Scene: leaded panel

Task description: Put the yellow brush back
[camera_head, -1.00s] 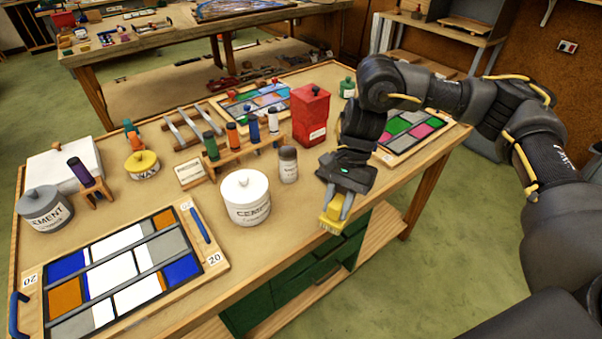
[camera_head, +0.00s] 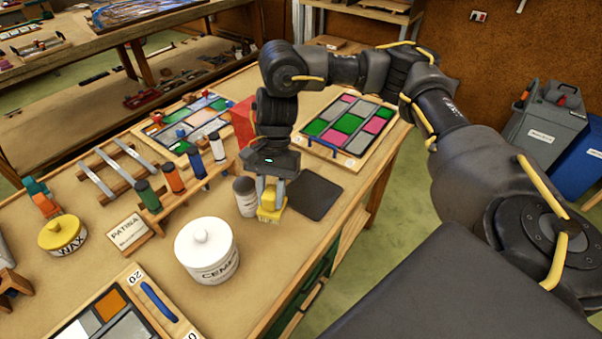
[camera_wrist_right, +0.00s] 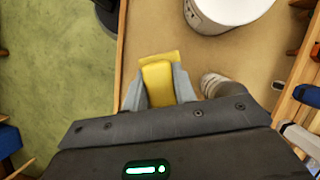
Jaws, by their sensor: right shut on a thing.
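The yellow brush (camera_head: 270,206) is between the fingers of my right gripper (camera_head: 271,192), which is shut on it. It hangs bristles down over the front part of the bench, near a dark grey mat (camera_head: 316,195). Whether the bristles touch the bench I cannot tell. In the right wrist view the brush (camera_wrist_right: 158,80) shows between the two grey fingertips (camera_wrist_right: 157,88), close to the bench's edge. My left gripper is not in view.
A white cement pot (camera_head: 207,250) and a small grey jar (camera_head: 245,196) stand left of the brush. A rack (camera_head: 190,195) holds several coloured bottles. A leaded panel (camera_head: 345,128) lies to the right.

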